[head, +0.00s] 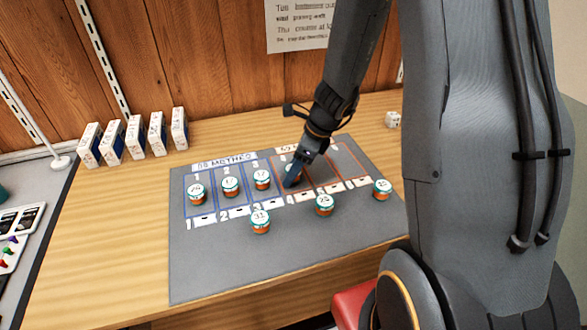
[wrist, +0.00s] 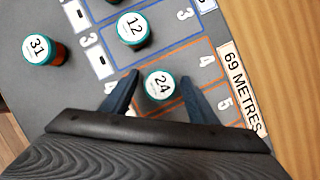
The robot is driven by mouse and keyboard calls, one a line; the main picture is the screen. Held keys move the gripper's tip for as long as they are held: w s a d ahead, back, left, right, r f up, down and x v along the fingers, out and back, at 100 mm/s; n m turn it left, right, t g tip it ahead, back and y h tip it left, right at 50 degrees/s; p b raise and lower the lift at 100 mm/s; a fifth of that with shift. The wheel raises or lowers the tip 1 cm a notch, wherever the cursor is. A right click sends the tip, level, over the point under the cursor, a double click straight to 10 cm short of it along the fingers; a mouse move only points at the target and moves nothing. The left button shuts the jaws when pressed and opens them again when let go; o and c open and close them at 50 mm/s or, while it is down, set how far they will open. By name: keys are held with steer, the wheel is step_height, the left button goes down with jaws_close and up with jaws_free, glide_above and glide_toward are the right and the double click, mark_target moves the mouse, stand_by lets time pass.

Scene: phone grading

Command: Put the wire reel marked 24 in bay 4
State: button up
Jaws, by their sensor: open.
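The wire reel marked 24 (wrist: 160,86) has a white top with a teal rim. It stands upright within the orange lines of bay 4 (wrist: 205,60), between the two fingers of my open gripper (wrist: 155,92). The fingers stand apart on either side of it. In the head view my gripper (head: 295,176) reaches down over bay 4 and partly hides the reel (head: 293,168).
The reel marked 12 (wrist: 132,30) stands in bay 3 beside it. Bays 1 and 2 hold reels too. Reel 31 (head: 260,222) and two others stand along the front of the grey mat (head: 215,270). White boxes (head: 135,136) stand at back left.

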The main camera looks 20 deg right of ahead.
steer(key=p+v, duration=0.1)
steer(key=v, duration=1.1)
steer(key=s+a+n+g+h, duration=0.1)
steer(key=s+a+n, duration=0.1)
steer(key=s+n, duration=0.5)
steer(key=s+a+n+h, duration=0.2)
steer(key=s+n, duration=0.5)
steer(key=n, duration=1.1)
steer(key=shift+s+f+g+h, duration=0.25)
steer(key=shift+s+g+h, duration=0.05)
steer(key=shift+s+g, duration=0.1)
